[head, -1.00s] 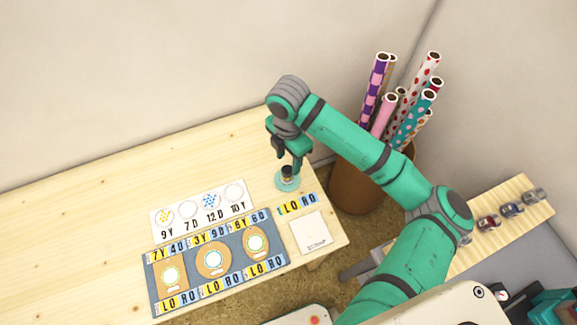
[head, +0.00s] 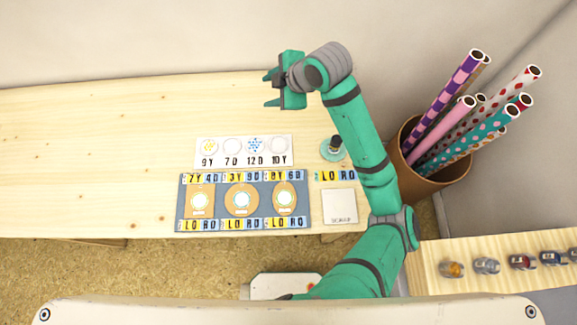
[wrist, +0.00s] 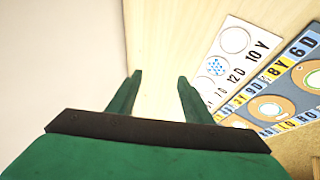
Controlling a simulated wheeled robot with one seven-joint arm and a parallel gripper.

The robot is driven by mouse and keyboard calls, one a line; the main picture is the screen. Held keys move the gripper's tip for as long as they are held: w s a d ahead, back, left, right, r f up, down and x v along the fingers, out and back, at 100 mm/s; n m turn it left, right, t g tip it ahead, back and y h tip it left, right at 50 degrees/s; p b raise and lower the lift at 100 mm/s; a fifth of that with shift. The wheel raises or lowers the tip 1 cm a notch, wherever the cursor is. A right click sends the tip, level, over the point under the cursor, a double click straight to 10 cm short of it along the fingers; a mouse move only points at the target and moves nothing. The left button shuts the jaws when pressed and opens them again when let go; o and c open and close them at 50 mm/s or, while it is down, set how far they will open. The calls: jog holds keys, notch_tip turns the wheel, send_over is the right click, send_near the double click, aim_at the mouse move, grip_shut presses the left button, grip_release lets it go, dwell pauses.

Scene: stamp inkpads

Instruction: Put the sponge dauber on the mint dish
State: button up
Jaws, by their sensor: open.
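The sponge dauber (head: 335,144), a small dark upright piece, stands on the mint dish (head: 325,153) at the right end of the table, partly beside my arm in the head view. My gripper (head: 268,89) is open and empty, raised over the back of the table, up and to the left of the dish and apart from it. In the wrist view its two green fingers (wrist: 160,82) are spread with only bare table between them. The dauber and dish do not show in the wrist view.
A white card (head: 243,161) with printed circles and a blue board (head: 242,222) with several tan discs lie on the table. A white square (head: 340,206) lies near the front right. A pot (head: 425,165) of rolls stands right. The table's left is clear.

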jog(key=w+a+r+m+t+y, duration=0.2)
jog(key=a+r+m+t+y, duration=0.25)
jog(key=a+m+t, duration=0.65)
jog(key=s+d+f+m+h, duration=0.2)
jog(key=s+f+m+h, duration=0.1)
jog(key=s, duration=0.3)
jog(key=s+d+f+m+h, duration=0.2)
jog(key=s+f+m+h, duration=0.1)
jog(key=s+f, duration=0.3)
jog(key=s+d+f+m+h, duration=0.2)
jog(key=s+f+m+h, duration=0.1)
jog(key=s, duration=0.4)
jog(key=shift+s+d+f+m, duration=0.3)
jog(key=shift+s+f+m, duration=0.1)
jog(key=shift+f+m, duration=0.35)
jog(key=shift+h, duration=0.75)
jog(key=s+d, duration=0.1)
jog(key=s, duration=0.2)
jog(key=s+d+f, duration=0.1)
jog(key=s, duration=0.2)
jog(key=s+d, duration=0.2)
jog(key=s, duration=0.1)
jog(key=shift+s+f, duration=0.1)
jog(key=shift+f, duration=0.15)
jog(key=s+d+r+n, duration=0.1)
jog(key=s+d, duration=0.3)
jog(key=s, duration=0.5)
jog(key=shift+s+d+r+n, duration=0.35)
jog(key=shift+d+r, duration=0.05)
jog(key=shift+r, duration=0.45)
